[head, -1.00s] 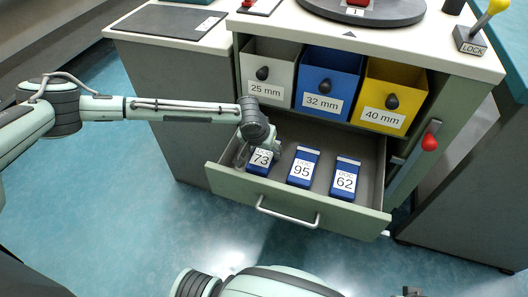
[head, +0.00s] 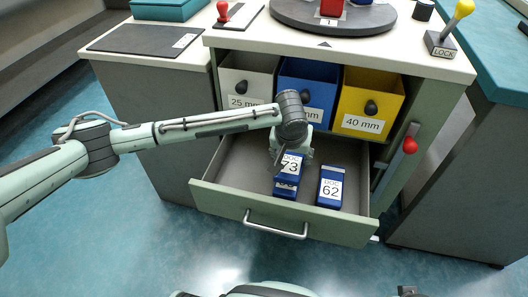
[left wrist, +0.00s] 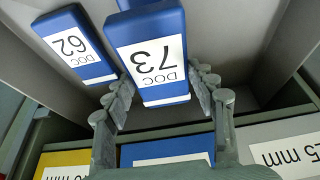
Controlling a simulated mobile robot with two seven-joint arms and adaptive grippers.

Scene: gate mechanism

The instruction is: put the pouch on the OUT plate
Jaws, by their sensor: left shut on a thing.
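In the left wrist view the pouch DOC 73 (left wrist: 148,50) sits between the fingers (left wrist: 165,98). A blue pouch below it (head: 285,191) is mostly hidden. A dark plate (head: 130,39) with a white label lies on the left counter; I cannot read the label. My right gripper is not in view.
Grey, blue and yellow bins (head: 370,102) stand above the drawer. A red-knobbed lever (head: 409,146) is at the right. On the counter are a round turntable (head: 300,17), a red-handled stamp (head: 222,12), a teal box (head: 165,9) and a yellow-knobbed LOCK lever (head: 455,22).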

